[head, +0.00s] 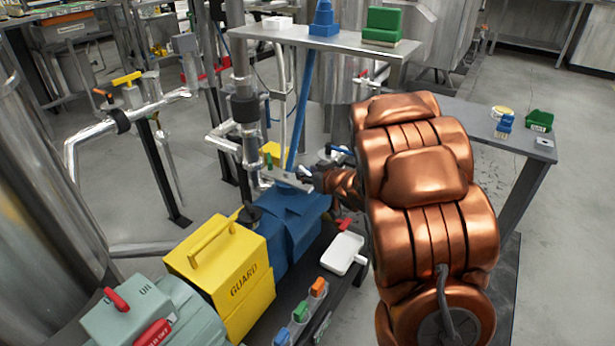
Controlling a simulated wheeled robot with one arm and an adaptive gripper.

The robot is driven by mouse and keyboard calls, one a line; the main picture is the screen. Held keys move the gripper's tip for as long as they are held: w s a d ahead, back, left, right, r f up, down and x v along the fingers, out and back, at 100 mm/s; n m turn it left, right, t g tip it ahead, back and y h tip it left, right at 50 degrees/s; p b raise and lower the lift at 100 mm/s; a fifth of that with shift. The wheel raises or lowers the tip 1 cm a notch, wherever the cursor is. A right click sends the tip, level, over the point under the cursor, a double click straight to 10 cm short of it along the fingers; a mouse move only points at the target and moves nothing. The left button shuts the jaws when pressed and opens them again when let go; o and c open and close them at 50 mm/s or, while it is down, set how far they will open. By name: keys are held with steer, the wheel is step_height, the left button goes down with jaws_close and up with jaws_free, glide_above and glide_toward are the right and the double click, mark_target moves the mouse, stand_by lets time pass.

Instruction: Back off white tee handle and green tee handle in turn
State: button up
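My arm reaches in from the right, and my gripper (312,178) is at the vertical pipe, above the blue pump casing (290,222). It is small, dark and partly hidden by my copper-coloured arm, so I cannot tell whether it is open or shut. A small pale piece (304,171) shows right at the fingertips. It may be the white tee handle, but I cannot tell whether I touch or hold it.
A yellow guard (236,262) and a grey-green motor box with red handles (130,308) stand at lower left. A white tray (344,252) lies below the gripper. A shelf (335,42) with blue and green blocks is above. A grey table (520,148) is right.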

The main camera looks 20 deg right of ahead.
steer(key=shift+w+a+f, duration=0.1)
steer(key=shift+w+f, duration=0.05)
steer(key=shift+w, duration=0.3)
jaws_close()
